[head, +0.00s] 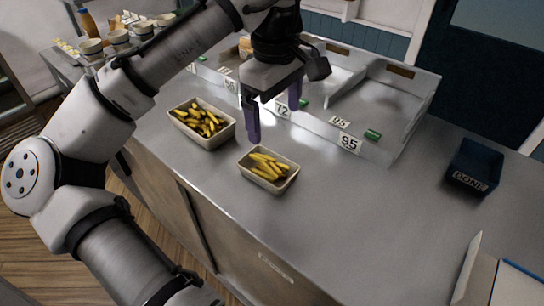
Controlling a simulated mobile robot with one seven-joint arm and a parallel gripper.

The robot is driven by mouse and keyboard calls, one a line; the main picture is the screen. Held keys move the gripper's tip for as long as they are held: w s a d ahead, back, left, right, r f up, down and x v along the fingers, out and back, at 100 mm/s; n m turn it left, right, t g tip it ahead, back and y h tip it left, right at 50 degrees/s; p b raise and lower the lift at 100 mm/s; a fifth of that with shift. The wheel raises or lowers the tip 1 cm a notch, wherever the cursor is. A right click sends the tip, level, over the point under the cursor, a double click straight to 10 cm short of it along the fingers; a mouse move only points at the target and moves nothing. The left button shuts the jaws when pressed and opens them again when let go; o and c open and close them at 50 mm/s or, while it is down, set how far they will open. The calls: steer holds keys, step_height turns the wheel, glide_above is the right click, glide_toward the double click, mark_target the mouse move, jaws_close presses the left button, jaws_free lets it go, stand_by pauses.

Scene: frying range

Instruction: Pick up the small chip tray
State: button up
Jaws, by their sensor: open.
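The small chip tray (283,186) is a cream rectangular tray of yellow chips. It sits on the steel counter in the middle of the head view. A larger chip tray (217,140) of the same kind stands to its left and a little farther back. My gripper (273,122) points downward with its two purple fingers apart and nothing between them.
A dark blue bin marked DONE (474,166) stands at the right. Cups and a bottle (88,24) are at the far left. The counter (340,215) right of the small tray is clear.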

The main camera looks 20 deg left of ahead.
glide_above(269, 175)
steer(key=f, duration=0.5)
steer(key=d+f, duration=0.1)
steer(key=f, duration=0.2)
steer(key=shift+p, duration=0.35)
steer(key=f, duration=0.2)
steer(key=a+f+p, duration=0.1)
steer(key=f, duration=0.1)
steer(key=shift+s+f, duration=0.1)
steer(key=shift+f, duration=0.75)
steer(key=c, duration=1.7)
